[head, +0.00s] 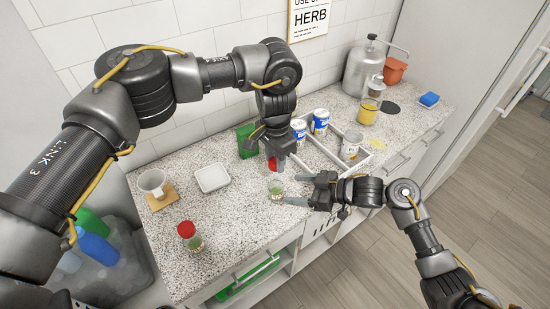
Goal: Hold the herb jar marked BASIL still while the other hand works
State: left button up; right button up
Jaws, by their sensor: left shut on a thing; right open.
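A small clear herb jar (277,191) with green contents stands on the speckled counter, and no lid shows on it. My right gripper (287,190) is open, with its fingers reaching left toward this jar, one on either side. My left gripper (275,163) points down above and behind the jar, shut on a red lid (272,164) partly hidden by its fingers. A second herb jar (195,243) with a red lid stands at the front left of the counter. The lettering on both jars is too small to read.
A white divided tray (317,160) with several cans is right of the grippers. A green box (246,141) stands behind. A white dish (212,178) and a cup (153,182) on a brown mat are left. A yellow-filled container (368,113) and a metal canister (364,69) stand back right.

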jog(key=shift+b+v, duration=0.3)
jog(key=shift+v, duration=1.65)
